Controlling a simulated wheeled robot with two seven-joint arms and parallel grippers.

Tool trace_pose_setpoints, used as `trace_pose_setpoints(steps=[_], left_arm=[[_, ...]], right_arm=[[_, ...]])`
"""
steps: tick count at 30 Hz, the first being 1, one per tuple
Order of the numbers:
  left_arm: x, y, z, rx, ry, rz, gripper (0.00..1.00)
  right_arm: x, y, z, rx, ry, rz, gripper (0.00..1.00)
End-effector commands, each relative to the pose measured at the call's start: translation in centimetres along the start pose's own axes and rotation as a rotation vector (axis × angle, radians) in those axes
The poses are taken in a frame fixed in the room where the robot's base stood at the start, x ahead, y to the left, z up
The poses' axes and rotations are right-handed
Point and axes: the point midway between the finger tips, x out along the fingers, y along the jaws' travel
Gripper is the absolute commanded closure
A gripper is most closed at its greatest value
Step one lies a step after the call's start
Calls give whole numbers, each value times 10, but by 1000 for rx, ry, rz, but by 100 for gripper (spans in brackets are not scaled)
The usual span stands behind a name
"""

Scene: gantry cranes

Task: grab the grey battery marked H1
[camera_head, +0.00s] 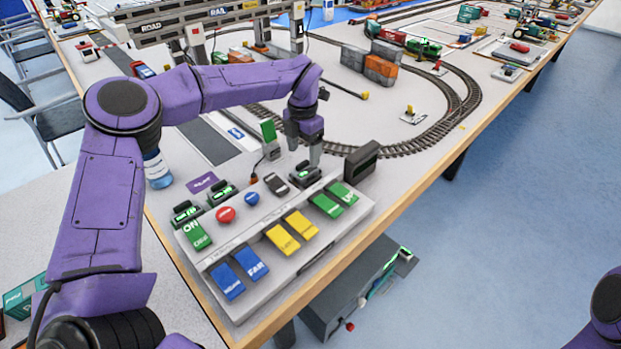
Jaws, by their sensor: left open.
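My left gripper (303,152) points down at the far edge of the control panel (335,245), its two fingers apart. A small dark grey battery-like block (304,174) sits just below and between the fingertips; I cannot tell whether they touch it. Two similar dark blocks with green lit faces, one at the panel's left corner (186,212) and one beside it (222,194), stand along the same edge. No H1 mark is readable on any of them. My right gripper is out of view; only part of my right arm shows at the lower right.
The panel carries coloured rocker keys, a red button (226,214) and a blue button (252,198). A dark box (362,160) stands close right of the gripper. A green-topped post (269,138) stands close left. Curved track (440,135) lies beyond.

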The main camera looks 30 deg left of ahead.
Motion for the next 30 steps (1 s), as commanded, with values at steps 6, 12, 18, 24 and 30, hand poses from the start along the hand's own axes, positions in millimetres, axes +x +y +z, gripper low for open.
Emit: trace_pose_setpoints(steps=[6,12,18,24,30], left_arm=[[30,-4,-3,4,3,-1,23],[58,-5,-3,4,0,-1,23],[60,-6,-2,5,-1,0,23],[59,-6,-2,5,-1,0,82],[59,-6,-2,5,-2,0,91]], right_arm=[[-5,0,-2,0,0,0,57],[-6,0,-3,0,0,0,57],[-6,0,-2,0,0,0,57],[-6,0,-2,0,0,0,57],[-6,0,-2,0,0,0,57]])
